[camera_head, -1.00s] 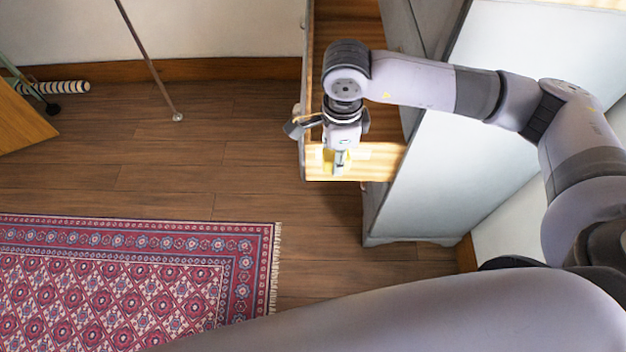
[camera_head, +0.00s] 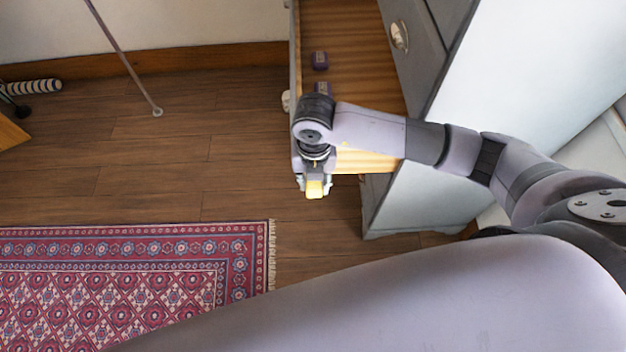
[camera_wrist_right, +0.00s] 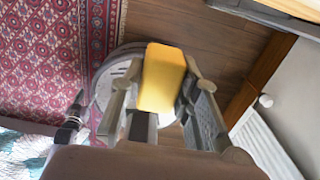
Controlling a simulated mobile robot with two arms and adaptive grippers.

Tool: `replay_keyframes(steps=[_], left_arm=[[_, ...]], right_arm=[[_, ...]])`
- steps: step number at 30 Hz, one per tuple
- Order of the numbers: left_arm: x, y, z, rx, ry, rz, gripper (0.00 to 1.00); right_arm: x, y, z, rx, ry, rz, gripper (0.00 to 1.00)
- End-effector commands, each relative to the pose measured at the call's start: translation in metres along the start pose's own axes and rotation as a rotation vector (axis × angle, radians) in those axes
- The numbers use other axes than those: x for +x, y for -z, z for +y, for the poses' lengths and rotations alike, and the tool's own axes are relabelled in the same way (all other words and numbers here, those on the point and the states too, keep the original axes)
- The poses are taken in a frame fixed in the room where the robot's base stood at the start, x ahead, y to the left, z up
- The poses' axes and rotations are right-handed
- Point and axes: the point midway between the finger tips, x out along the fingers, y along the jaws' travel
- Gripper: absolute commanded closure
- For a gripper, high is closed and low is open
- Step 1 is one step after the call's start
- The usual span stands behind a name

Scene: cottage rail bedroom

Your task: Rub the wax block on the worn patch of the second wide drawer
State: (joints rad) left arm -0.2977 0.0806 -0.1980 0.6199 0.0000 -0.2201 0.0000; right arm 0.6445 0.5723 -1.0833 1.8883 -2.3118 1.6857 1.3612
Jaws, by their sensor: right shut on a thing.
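My right gripper (camera_head: 314,187) is shut on the yellow wax block (camera_head: 315,190). The block also shows between the fingers in the right wrist view (camera_wrist_right: 162,78). The gripper points down, beside the near front corner of the open wooden drawer (camera_head: 365,160). In the head view the block lies over the floor, past the drawer's near edge. I cannot tell its height or whether it touches the drawer. The drawer's near side is partly hidden by my right arm, and I cannot make out the worn patch. My left gripper is not in view.
A red patterned rug (camera_head: 180,270) lies at the lower left.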

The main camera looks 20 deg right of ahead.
Motion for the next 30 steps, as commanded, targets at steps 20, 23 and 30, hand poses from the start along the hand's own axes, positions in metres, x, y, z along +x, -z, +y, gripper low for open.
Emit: replay_keyframes(steps=[20, 23, 30], left_arm=[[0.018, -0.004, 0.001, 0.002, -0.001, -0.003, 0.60], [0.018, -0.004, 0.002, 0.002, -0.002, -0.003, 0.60], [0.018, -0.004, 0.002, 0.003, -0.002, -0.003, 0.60]], right_arm=[[-0.001, -0.052, 0.001, -0.005, -0.002, 0.000, 0.93], [-0.001, -0.052, 0.001, -0.005, -0.002, 0.000, 0.93], [-0.001, -0.052, 0.001, -0.005, -0.001, 0.000, 0.93]])
